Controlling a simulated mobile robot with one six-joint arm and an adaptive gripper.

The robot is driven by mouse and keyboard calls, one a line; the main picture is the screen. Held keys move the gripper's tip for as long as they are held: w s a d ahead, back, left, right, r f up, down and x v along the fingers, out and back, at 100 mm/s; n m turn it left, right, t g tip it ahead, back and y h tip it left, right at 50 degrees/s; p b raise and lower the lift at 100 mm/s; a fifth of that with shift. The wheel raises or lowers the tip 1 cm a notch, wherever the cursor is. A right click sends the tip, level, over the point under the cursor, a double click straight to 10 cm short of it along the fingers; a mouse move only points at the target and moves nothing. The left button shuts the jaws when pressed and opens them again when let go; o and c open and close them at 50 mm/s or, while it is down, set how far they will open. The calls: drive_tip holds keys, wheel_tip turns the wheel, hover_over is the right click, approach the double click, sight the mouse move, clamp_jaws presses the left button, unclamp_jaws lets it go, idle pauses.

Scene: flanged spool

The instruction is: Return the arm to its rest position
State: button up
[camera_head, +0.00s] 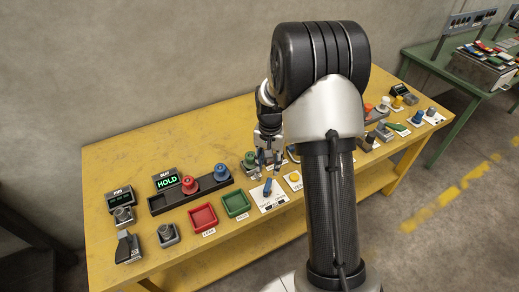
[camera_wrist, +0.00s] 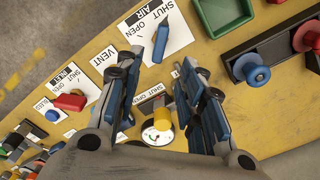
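My gripper (camera_head: 268,160) hangs over the middle of the yellow workbench, partly hidden behind my arm in the head view. In the wrist view my gripper (camera_wrist: 160,68) has its two fingers well apart with nothing held between them. A yellow knob (camera_wrist: 161,118) shows below, between the fingers. A red flanged spool (camera_head: 190,185) and a blue one (camera_head: 221,171) stand on a black rack (camera_head: 158,206). A green spool (camera_head: 249,159) stands near the rack's right end, close to my gripper. The blue spool (camera_wrist: 256,74) also shows at the wrist view's right.
The yellow workbench (camera_head: 120,160) is against a concrete wall. A red tray (camera_head: 203,217) and a green tray (camera_head: 236,203) lie in front of the rack. A blue lever (camera_head: 267,187) and other labelled controls are close to my gripper. A lit HOLD display (camera_head: 167,183) stands behind the rack.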

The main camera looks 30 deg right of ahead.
drive_tip(key=s+a+r+n+t, duration=0.15)
drive_tip(key=s+a+r, duration=0.25)
drive_tip(key=r, duration=0.4)
drive_tip(key=s+a+r+n+t, duration=0.15)
drive_tip(key=s+a+r, duration=0.25)
drive_tip(key=r, duration=0.5)
drive_tip(key=s+a+r+n, duration=0.3)
drive_tip(key=s, duration=0.5)
drive_tip(key=s+a+r+n+t, duration=0.1)
drive_tip(key=s+a+r+n, duration=0.1)
drive_tip(key=s, duration=0.7)
drive_tip(key=shift+s+a+r+n+t, duration=0.3)
drive_tip(key=shift+a+r+n, duration=0.1)
drive_tip(key=shift+a, duration=0.4)
